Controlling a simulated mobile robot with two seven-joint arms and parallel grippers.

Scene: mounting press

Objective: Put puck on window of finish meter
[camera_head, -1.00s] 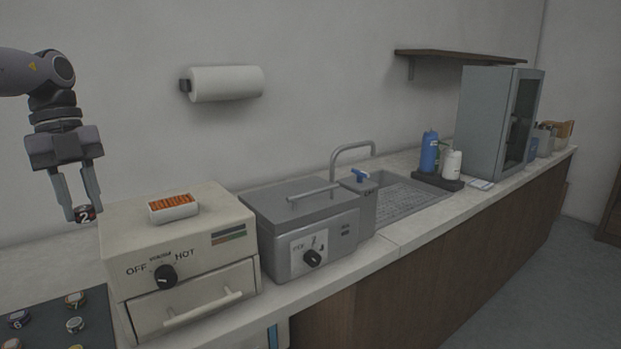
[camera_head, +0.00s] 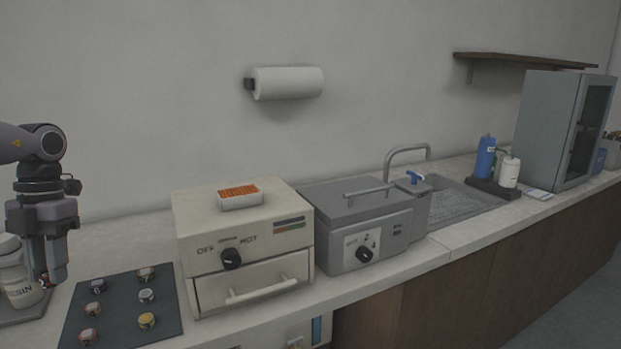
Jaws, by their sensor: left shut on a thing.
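My left gripper (camera_head: 47,280) is at the far left, pointing down and seen partly side-on. It is shut on a small puck (camera_head: 46,283), of which little shows between the fingertips. It is left of the dark mat and in front of a white jar in the picture; its height above the counter is hard to tell. I cannot make out a finish meter or its window in this view. My right gripper is not in view.
A dark mat (camera_head: 125,333) holds several small pucks. A white resin jar (camera_head: 17,290) stands at the left edge. A cream heater (camera_head: 245,258) with a white tray (camera_head: 240,201) on top stands beside a grey lidded bath (camera_head: 362,224). The sink (camera_head: 455,212) lies further right.

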